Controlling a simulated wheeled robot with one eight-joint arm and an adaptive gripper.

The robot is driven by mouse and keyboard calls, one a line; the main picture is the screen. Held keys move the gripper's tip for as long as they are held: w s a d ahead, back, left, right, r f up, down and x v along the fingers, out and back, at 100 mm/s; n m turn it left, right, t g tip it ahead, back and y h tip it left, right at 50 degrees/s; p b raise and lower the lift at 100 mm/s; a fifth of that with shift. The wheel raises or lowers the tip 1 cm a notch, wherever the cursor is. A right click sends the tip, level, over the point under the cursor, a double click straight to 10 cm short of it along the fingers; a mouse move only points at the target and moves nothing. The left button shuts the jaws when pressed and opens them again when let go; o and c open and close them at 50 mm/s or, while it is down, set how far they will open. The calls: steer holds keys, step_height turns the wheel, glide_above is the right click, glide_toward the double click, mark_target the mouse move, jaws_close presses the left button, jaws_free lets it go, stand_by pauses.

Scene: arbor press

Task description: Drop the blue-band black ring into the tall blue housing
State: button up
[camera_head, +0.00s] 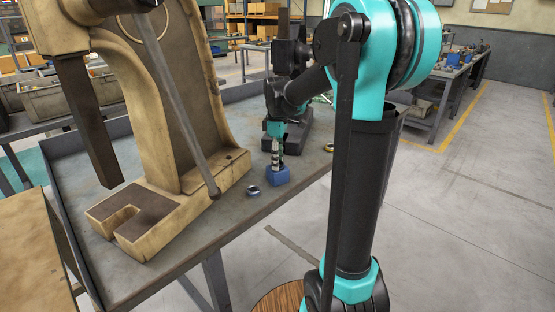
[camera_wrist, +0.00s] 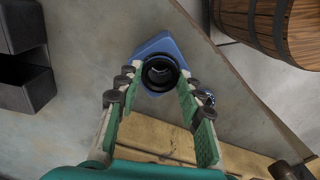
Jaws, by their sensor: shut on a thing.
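The blue housing (camera_head: 277,178) stands on the grey bench beside the tan press. My gripper (camera_head: 277,163) points down right above it. In the wrist view the black ring (camera_wrist: 161,89) is held between the fingertips of my gripper (camera_wrist: 157,77), with the blue housing (camera_wrist: 150,46) behind and below it. The ring appears roughly over the housing's dark opening. I cannot tell whether the ring is still above the rim or touching it.
The tan press (camera_head: 150,205) fills the bench's left side, its handle bar (camera_head: 185,110) slanting toward the housing. A small silver-and-blue ring (camera_head: 253,191) lies left of the housing. A yellowish ring (camera_head: 329,147) lies to the right. In the wrist view, a wooden barrel (camera_wrist: 262,25) stands beyond the bench edge.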

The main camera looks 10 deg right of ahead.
steer(key=shift+f, duration=0.2)
steer(key=o, duration=1.3)
step_height(320, 180, up, 12)
steer(key=s+d+f+m+t, duration=0.1)
steer(key=s+f+m, duration=0.3)
steer(key=s+f, duration=0.3)
steer(key=s+d+f+m+t, duration=0.1)
steer(key=s+f+m, duration=0.3)
steer(key=s+f, duration=0.3)
steer(key=s+d+f+m+t, duration=0.2)
steer(key=s+f+m, duration=0.3)
steer(key=s+f, duration=0.3)
step_height(320, 180, down, 3)
steer(key=shift+r, duration=0.15)
